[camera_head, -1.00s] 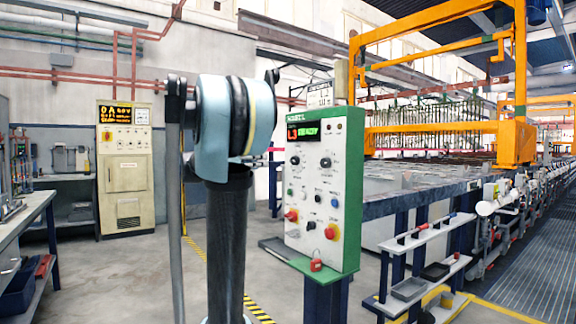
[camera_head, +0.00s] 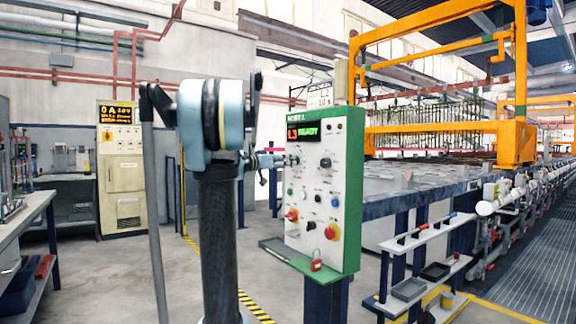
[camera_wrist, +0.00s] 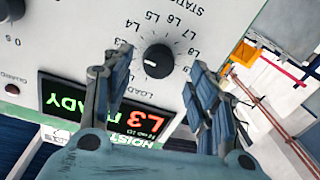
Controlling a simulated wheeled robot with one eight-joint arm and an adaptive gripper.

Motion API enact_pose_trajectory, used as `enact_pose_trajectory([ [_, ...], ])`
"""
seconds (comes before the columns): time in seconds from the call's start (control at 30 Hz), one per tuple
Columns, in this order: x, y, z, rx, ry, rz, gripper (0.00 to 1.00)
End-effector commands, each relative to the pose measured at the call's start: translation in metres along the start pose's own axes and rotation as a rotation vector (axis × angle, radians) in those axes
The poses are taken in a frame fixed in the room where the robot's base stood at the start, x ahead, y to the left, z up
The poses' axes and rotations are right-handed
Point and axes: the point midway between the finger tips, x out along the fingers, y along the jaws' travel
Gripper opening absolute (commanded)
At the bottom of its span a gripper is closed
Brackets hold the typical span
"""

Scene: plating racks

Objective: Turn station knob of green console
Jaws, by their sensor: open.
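The green console (camera_head: 352,190) has a white face panel and stands right of my arm in the head view. Its lit display (camera_head: 303,132) reads L3 READY. The station knob (camera_wrist: 158,61) is a black round dial with a white pointer mark, ringed by L-numbered labels, in the wrist view. My gripper (camera_wrist: 160,70) is open, with one finger on each side of the knob in the picture. I cannot tell whether the fingertips touch it. In the head view my gripper (camera_head: 290,160) is at the upper left of the panel, partly hidden by my arm.
The panel also carries other knobs, a red knob (camera_head: 291,215), a red button on yellow (camera_head: 332,231) and a red padlock (camera_head: 316,265) below. A cream cabinet (camera_head: 124,170) stands at the back left. A bench (camera_head: 30,215) is at the left edge. Grey floor lies between.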

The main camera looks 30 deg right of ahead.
Motion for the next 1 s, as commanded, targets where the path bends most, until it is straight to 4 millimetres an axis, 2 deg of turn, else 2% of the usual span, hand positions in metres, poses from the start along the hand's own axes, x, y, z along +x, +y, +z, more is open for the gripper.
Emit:
enact_pose_trajectory([
  [0.1, 0.016, 0.001, 0.0, 0.0, 0.0, 0.002, 0.53],
  [0.23, 0.026, 0.001, 0.0, 0.0, 0.0, 0.002, 0.53],
  [0.6, 0.03, 0.0, 0.0, 0.0, 0.0, 0.0, 0.53],
  [0.67, 0.03, 0.0, 0.0, 0.0, 0.0, 0.0, 0.42],
  [0.8, 0.03, 0.0, 0.0, 0.0, 0.0, 0.0, 0.1],
  [1.0, 0.03, 0.0, 0.0, -0.003, 0.0, -0.001, 0.09],
])
